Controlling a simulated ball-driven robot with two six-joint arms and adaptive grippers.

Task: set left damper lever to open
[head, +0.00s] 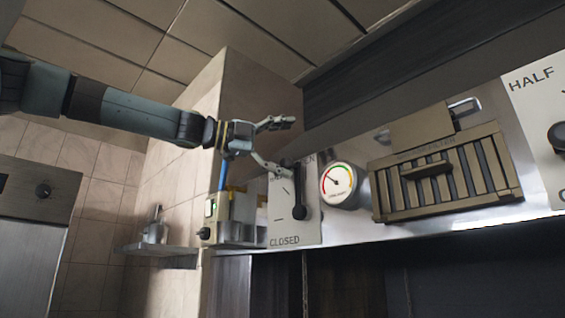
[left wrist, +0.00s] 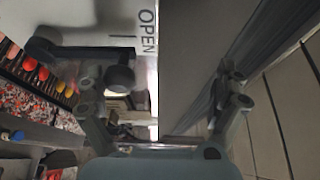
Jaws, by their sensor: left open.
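The left damper lever (head: 298,190) is a black bar on a pale plate (head: 279,230). Its round hub is low, near the word CLOSED, and the bar points up toward the word OPEN, partly hidden behind my finger. The lever's knob also shows in the left wrist view (left wrist: 120,78), near the printed OPEN. My left gripper (head: 283,149) is open and empty at the plate's top, its lower finger close to the lever's upper end. I cannot tell whether they touch. My right gripper is not in view.
A round gauge (head: 338,183) and a slatted vent (head: 447,177) with a handle sit right of the plate. Another lever plate (head: 536,110), marked HALF, is at the right edge. A wall shelf (head: 160,249) is at left. Glowing coals (left wrist: 42,73) show in the left wrist view.

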